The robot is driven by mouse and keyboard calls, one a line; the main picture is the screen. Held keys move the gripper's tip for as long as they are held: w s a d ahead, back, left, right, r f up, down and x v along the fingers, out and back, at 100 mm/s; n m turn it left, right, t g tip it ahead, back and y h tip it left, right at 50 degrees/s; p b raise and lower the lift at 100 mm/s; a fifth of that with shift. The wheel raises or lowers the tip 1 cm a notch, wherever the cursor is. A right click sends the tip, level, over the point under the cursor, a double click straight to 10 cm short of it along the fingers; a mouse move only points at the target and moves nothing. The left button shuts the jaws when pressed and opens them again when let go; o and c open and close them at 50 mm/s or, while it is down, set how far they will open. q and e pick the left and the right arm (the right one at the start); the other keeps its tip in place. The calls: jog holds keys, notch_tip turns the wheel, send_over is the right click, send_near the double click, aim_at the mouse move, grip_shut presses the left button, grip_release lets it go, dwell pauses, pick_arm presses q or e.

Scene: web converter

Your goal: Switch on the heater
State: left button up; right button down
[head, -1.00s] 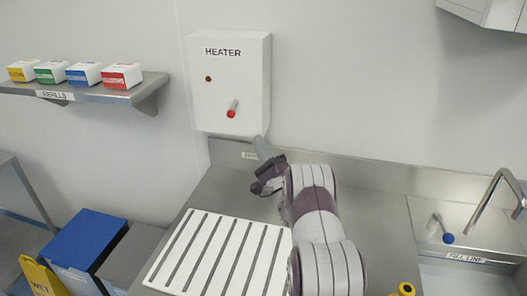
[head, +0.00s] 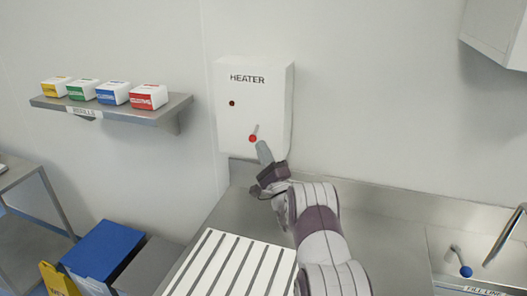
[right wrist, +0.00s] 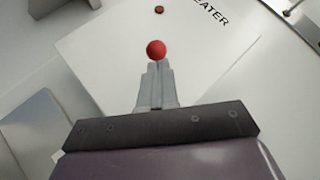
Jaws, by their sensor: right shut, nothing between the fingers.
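The white heater box (head: 270,90), labelled HEATER, is mounted on the wall above the counter. Its lever has a red ball knob (head: 253,138) at the lower end of a short pale stalk that slopes up from it. A small dark red indicator (head: 232,103) sits to the upper left and looks unlit. My right gripper (head: 262,147) is shut and empty, its tips just below and right of the knob. In the right wrist view the red knob (right wrist: 156,49) shows right at the tips of my right gripper (right wrist: 156,66); I cannot tell whether they touch. My left gripper is out of view.
A steel counter (head: 385,225) runs below the heater, with a white slotted rack (head: 232,265) on it. A shelf (head: 160,112) with several coloured refill boxes is at the left. A sink tap (head: 505,235) stands at the right. A blue bin (head: 98,250) is lower left.

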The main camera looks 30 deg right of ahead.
jog(key=shift+s+a+r+m+p, duration=0.1)
jog(key=shift+r+m+p, duration=0.15)
jog(key=shift+m+p, duration=0.15)
